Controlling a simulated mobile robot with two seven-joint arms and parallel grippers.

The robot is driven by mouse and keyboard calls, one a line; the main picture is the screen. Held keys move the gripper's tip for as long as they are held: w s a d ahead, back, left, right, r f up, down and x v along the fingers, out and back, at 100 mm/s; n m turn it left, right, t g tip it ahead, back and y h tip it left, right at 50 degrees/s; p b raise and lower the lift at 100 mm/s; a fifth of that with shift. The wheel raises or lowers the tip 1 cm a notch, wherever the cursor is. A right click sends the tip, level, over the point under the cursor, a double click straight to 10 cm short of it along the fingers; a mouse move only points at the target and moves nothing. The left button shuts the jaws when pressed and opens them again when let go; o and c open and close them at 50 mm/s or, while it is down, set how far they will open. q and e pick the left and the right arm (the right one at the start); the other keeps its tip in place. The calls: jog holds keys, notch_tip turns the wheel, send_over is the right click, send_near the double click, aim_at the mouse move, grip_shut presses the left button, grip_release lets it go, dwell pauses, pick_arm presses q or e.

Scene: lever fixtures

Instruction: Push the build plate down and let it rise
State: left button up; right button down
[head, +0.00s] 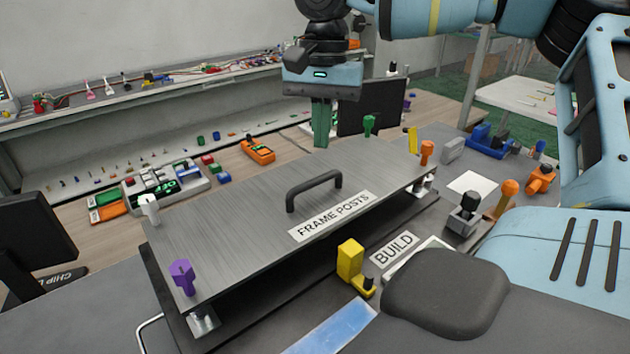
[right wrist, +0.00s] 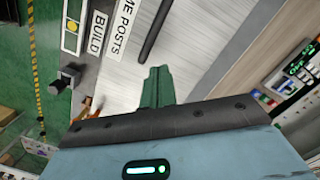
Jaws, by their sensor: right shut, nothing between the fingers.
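The build plate (head: 270,220) is a grey brushed-metal slab with a black handle (head: 314,190) and a "FRAME POSTS" label. It stands raised above a dark base, with a gap showing under its front edge. My right gripper (head: 321,145) points down over the plate's far part, its green fingers shut with nothing between them. Whether the fingertips touch the plate, I cannot tell. The right wrist view shows the green fingers (right wrist: 157,88) over the plate surface (right wrist: 190,55), beside the handle. My left gripper is not in view.
Coloured posts stand at the plate's corners: purple (head: 183,277), white (head: 149,208), green (head: 369,125) and orange (head: 427,152). A yellow block (head: 349,259) and a "BUILD" label (head: 393,250) are in front. A black joystick (head: 467,210) stands at right. A dark monitor (head: 372,106) is behind.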

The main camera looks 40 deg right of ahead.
jog(key=shift+w+d+r, duration=0.1)
jog(key=shift+r, duration=1.45)
